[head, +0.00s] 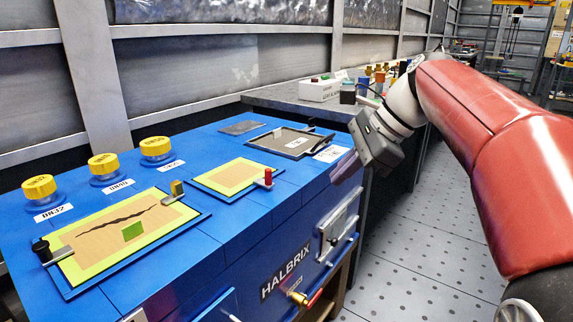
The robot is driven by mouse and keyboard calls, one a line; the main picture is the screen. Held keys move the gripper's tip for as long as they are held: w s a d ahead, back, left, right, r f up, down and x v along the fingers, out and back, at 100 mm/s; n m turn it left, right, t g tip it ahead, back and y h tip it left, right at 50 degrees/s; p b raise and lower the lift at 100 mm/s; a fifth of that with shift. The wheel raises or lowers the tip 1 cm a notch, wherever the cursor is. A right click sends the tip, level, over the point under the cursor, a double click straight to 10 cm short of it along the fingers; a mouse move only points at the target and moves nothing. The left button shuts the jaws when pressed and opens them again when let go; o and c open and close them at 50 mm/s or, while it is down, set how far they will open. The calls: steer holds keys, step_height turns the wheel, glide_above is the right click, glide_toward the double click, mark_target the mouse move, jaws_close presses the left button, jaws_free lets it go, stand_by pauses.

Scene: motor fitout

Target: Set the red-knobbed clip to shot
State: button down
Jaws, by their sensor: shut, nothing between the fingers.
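The red-knobbed clip (268,178) stands at the right edge of a small tan panel with a yellow-green border (232,191), on top of the blue cabinet. Its red knob is upright, with a pale bar at its foot; the bar's exact angle is too small to tell. My gripper (346,168) is shut and empty. It is up and to the right of the clip, near the cabinet's right end, and apart from the clip.
Yellow caps (103,164) line the back. A dark framed panel (291,141) lies beyond the red-knobbed clip. A grey bench (285,97) with small items stands behind. Floor at right is clear.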

steer(key=w+r+m+g+y, duration=0.1)
steer(key=w+r+m+y, duration=0.1)
steer(key=w+r+m, duration=0.1)
steer(key=shift+w+d+r+m, duration=0.35)
steer(key=shift+w+r, duration=0.25)
steer(key=shift+w, duration=0.45)
steer(key=b, duration=0.2)
glide_toward(272, 185)
step_height(272, 185, down, 3)
steer(key=a, duration=0.3)
steer(key=shift+w+f, duration=0.15)
steer(key=shift+w, duration=0.15)
steer(key=shift+w+a, duration=0.1)
steer(key=shift+a, duration=0.3)
